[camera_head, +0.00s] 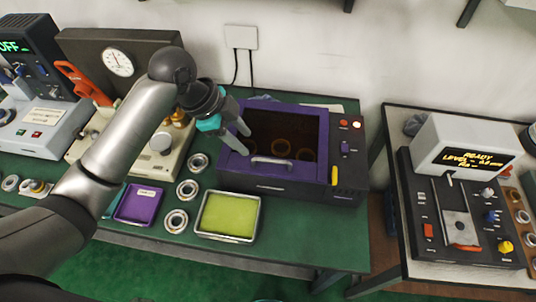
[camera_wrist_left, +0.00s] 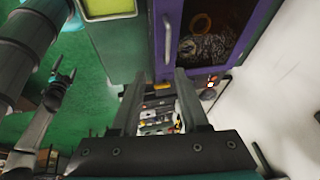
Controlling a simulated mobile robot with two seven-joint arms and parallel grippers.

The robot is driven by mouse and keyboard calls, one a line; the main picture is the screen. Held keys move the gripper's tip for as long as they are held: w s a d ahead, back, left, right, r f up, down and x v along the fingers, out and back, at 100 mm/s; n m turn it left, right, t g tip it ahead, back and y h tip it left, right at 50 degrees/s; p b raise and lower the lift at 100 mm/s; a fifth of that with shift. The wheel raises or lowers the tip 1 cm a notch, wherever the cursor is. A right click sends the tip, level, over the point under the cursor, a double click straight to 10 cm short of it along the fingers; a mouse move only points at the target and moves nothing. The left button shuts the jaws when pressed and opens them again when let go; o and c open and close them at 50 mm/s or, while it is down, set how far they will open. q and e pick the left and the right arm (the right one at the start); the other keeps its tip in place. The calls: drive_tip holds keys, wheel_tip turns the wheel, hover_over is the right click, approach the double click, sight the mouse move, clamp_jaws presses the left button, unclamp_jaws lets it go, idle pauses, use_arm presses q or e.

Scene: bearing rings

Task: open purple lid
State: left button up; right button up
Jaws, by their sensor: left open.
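The purple lid (camera_head: 310,118) with a dark window lies shut on the black box (camera_head: 290,188) on the green table. Several orange-lit rings show dimly through the window. A pale handle (camera_head: 271,161) runs along the lid's front edge. My left gripper (camera_head: 243,140) is open and empty, over the lid's left side, behind and left of the handle. In the left wrist view the handle (camera_wrist_left: 167,40) and purple frame (camera_wrist_left: 178,22) are ahead of the spread fingers (camera_wrist_left: 156,78), apart from them. My right gripper (camera_wrist_left: 63,80) is small at the left of that view, fingers apart.
A yellow-green tray (camera_head: 228,215), a purple tray (camera_head: 139,205) and several metal rings (camera_head: 176,221) lie in front and left. A gauge machine (camera_head: 119,62) stands behind my left arm. The box's right panel has buttons (camera_head: 357,125). A second table (camera_head: 392,120) with a display machine stands right.

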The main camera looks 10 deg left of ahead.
sight(271, 160)
use_arm(q)
drive_tip(key=shift+m, duration=0.5)
drive_tip(key=x, duration=0.4)
drive_tip(key=w+x, duration=0.1)
drive_tip(key=x, duration=0.4)
drive_tip(key=b+x, duration=0.1)
drive_tip(key=x, duration=0.3)
drive_tip(key=shift+w+d, duration=0.15)
drive_tip(key=shift+w, duration=0.25)
drive_tip(key=shift+c, duration=0.3)
clamp_jaws()
